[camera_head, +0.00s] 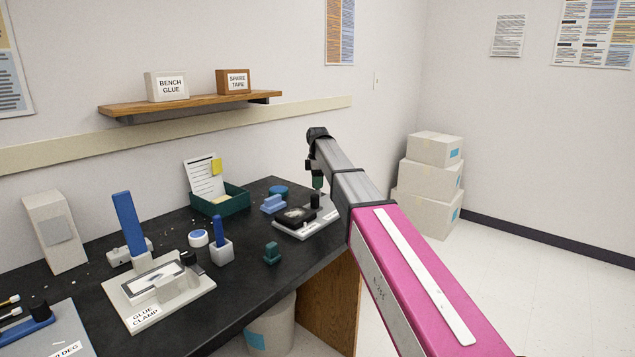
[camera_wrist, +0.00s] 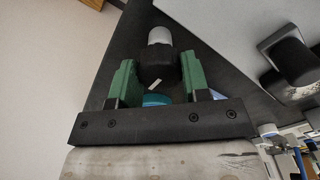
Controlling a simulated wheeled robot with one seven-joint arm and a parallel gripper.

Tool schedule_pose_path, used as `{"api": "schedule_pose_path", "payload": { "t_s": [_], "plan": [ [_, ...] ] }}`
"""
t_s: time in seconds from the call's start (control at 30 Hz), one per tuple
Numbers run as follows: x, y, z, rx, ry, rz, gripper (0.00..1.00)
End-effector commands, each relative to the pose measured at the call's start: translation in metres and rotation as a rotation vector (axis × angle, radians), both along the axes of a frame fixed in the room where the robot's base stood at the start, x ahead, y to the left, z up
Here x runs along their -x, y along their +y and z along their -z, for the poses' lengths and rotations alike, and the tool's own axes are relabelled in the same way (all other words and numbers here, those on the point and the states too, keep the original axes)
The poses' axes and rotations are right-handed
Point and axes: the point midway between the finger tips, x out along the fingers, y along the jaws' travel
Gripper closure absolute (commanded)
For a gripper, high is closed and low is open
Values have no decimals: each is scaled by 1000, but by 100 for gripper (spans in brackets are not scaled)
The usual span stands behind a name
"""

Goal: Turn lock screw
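In the head view my gripper (camera_head: 318,181), at the end of my arm, points down with green fingers above a short black knob (camera_head: 315,201). This knob stands at the back right of a pale fixture plate (camera_head: 303,230), beside a black block (camera_head: 296,215). In the wrist view my gripper (camera_wrist: 158,66) has its two green fingers apart. A dark knob-like part (camera_wrist: 157,64) with a pale end shows between them, with narrow gaps at both sides. I cannot tell its depth relative to the fingertips. Which part is the lock screw is not certain.
A small green piece (camera_head: 271,254), a blue block (camera_head: 273,204) and a green tray (camera_head: 225,206) stand near the fixture. The glue clamp (camera_head: 197,296) lies at the front left. In the wrist view a rounded black part (camera_wrist: 292,62) sits at the right.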

Motion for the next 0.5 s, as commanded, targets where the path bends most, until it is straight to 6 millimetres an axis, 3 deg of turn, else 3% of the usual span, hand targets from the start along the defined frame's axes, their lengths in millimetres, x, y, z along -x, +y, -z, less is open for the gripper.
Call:
{"api": "schedule_pose_path", "payload": {
  "t_s": [0.5],
  "plan": [
    [0,0,0,0,1,95,81]
  ]
}}
